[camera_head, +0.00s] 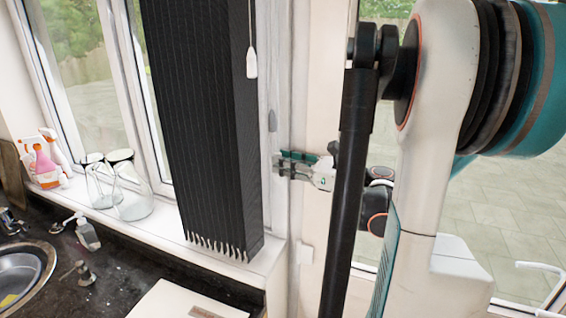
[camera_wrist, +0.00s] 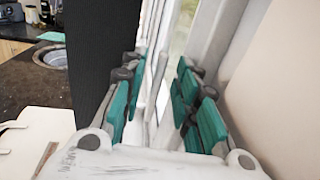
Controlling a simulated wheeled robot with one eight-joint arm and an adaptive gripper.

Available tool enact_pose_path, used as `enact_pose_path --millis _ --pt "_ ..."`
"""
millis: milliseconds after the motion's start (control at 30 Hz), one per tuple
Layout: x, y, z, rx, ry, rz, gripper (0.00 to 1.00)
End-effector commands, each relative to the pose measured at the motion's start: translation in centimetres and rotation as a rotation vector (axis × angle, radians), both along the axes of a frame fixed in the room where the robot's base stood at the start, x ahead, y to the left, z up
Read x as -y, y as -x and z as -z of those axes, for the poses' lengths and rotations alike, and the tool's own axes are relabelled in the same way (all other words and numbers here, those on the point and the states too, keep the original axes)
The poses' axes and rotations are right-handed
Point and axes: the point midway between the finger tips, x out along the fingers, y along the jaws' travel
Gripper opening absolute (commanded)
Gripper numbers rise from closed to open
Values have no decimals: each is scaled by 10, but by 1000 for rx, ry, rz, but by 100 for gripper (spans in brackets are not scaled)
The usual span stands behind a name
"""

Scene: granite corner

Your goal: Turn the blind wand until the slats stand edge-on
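The dark blind (camera_head: 205,130) hangs in long vertical folds in front of the window. A thin white cord with a white pull (camera_head: 251,64) hangs at its right edge; I cannot tell whether this is the wand. My gripper (camera_head: 282,163) is right of the blind, by the white window frame. In the wrist view its green-padded fingers (camera_wrist: 155,98) stand wide apart, with the blind (camera_wrist: 88,55) to their left. A slim pale grey upright (camera_wrist: 153,85) shows between the fingers, apart from the pads; I cannot tell whether it is the wand or part of the frame.
Glass jars (camera_head: 130,192) and spray bottles (camera_head: 45,162) stand on the sill at left. A dark counter (camera_head: 110,265) with a sink (camera_head: 22,270) lies below. A pale board (camera_head: 185,302) lies on the counter's front. The white window frame is close to my gripper.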

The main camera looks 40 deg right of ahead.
Motion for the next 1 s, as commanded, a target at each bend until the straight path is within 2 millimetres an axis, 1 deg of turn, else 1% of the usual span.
enact_pose_path --millis 300,500,700,967,1000 --pt "19 60 0 0 0 6 28" --pt "27 90 0 0 0 4 28" --pt "31 104 0 0 0 2 28" --pt "31 105 0 0 0 0 28" --pt "31 105 0 0 0 0 26"
